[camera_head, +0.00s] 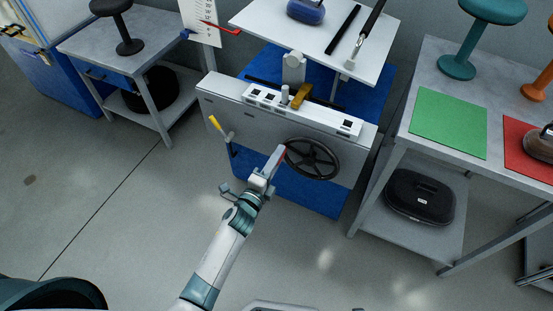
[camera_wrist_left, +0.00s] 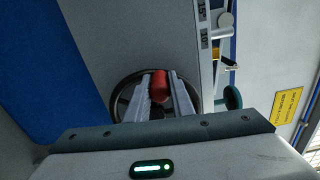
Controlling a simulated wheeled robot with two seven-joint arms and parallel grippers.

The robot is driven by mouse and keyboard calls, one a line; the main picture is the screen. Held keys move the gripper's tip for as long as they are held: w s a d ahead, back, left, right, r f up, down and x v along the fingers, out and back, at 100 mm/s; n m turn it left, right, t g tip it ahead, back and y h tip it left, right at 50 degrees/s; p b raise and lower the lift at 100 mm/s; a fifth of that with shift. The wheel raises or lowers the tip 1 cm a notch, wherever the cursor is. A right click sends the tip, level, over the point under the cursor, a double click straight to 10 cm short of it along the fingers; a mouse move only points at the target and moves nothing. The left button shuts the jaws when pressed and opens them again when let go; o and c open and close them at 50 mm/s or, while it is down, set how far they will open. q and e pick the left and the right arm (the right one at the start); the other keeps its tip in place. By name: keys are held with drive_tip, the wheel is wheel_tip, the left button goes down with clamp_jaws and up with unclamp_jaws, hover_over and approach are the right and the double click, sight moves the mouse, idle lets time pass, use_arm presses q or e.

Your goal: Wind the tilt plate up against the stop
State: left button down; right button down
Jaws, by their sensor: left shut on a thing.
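My left gripper (camera_head: 277,161) is shut on the red crank knob (camera_wrist_left: 160,84) of the black handwheel (camera_head: 313,159). The knob sits between its two fingers in the left wrist view, with part of the wheel rim (camera_wrist_left: 122,95) behind them. The wheel is on the front of a grey machine panel (camera_head: 265,130). A white plate (camera_head: 290,30) lies above the machine and looks to be the tilt plate; I cannot tell its exact angle. I cannot identify the stop for certain. My right gripper is not in view.
A white marked strip (camera_head: 330,123) and an orange piece (camera_head: 302,95) are on the machine's top. Benches stand left (camera_head: 88,50) and right (camera_head: 440,77). The floor in front is clear.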

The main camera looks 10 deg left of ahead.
use_arm(q)
drive_tip(key=shift+s+d+r+m, duration=0.1)
drive_tip(key=shift+d+r+m, duration=0.2)
drive_tip(key=shift+r+m, duration=0.4)
drive_tip(key=shift+s+d+r+m, duration=0.1)
drive_tip(key=shift+d+r+m, duration=0.25)
drive_tip(key=shift+m, duration=0.55)
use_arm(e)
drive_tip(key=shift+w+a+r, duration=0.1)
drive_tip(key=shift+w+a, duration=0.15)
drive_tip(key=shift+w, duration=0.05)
use_arm(q)
drive_tip(key=c, duration=1.5)
unclamp_jaws()
drive_tip(key=shift+c, duration=0.2)
drive_tip(key=shift+a, duration=0.1)
drive_tip(key=b+v, duration=0.1)
drive_tip(key=v, duration=1.6)
drive_tip(key=shift+s, duration=0.15)
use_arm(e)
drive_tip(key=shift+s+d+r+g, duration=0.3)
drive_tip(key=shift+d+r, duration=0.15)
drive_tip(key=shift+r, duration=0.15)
